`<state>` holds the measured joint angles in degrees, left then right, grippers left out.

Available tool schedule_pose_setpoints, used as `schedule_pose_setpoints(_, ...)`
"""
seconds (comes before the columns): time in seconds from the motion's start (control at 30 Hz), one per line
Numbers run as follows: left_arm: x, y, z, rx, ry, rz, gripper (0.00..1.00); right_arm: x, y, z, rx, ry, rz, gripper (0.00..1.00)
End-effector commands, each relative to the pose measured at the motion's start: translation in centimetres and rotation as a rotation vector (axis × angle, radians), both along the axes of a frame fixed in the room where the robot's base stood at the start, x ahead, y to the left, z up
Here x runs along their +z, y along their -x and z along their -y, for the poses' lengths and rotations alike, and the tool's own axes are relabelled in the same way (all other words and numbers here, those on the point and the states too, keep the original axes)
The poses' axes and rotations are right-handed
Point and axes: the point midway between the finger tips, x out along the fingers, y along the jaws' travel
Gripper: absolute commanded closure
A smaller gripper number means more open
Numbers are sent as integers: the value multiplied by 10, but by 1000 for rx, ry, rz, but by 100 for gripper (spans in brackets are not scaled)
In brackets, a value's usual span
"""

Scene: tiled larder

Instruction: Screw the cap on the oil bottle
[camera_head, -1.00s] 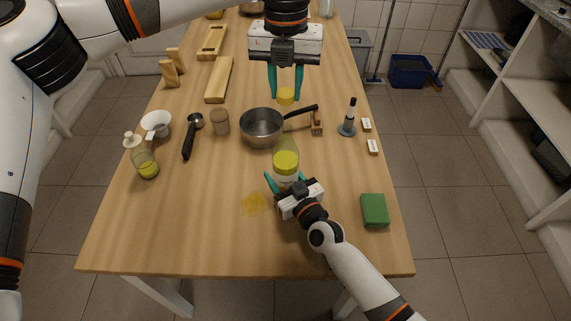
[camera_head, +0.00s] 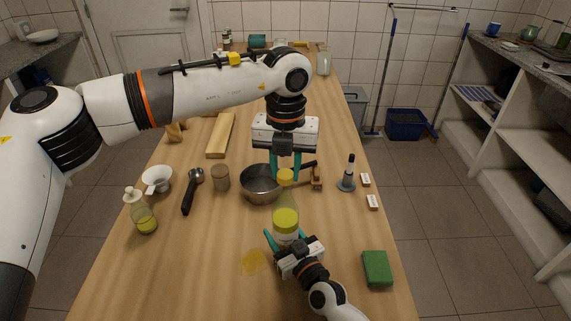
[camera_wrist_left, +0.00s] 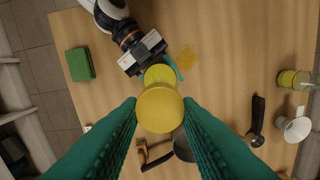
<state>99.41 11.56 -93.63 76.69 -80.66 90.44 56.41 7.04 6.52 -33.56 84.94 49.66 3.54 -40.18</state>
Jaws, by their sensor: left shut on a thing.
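My left gripper (camera_head: 285,172) points down from above, shut on a yellow cap (camera_head: 285,177). The cap also shows between the green fingers in the left wrist view (camera_wrist_left: 160,108). The oil bottle (camera_head: 285,222), clear with yellow oil, stands upright directly below it. The cap is at or just above the bottle's mouth; I cannot tell whether they touch. My right gripper (camera_head: 283,240) comes from the front right, low on the bottle, with its fingers around it. The far finger is partly hidden. In the left wrist view the bottle (camera_wrist_left: 158,73) is partly hidden behind the cap.
A steel pan (camera_head: 258,188) stands close behind the bottle. A yellow spill (camera_head: 253,262) lies at the left front, and a green sponge (camera_head: 376,268) at the right. A jar (camera_head: 221,179), a black-handled scoop (camera_head: 189,197) and a glass cruet (camera_head: 145,220) stand left.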

Motion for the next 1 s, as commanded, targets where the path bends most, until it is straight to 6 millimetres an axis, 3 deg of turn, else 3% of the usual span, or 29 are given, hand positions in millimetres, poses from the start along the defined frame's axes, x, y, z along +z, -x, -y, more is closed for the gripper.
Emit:
schedule_pose_setpoints(0.23, -15, 0, 0, -3, 0, -2, 91, 0, 0, 0, -1, 1, 1, 86)
schedule_pose_setpoints(1.0, -19, 0, 0, -4, -1, -1, 91, 0, 0, 0, -1, 0, 0, 86)
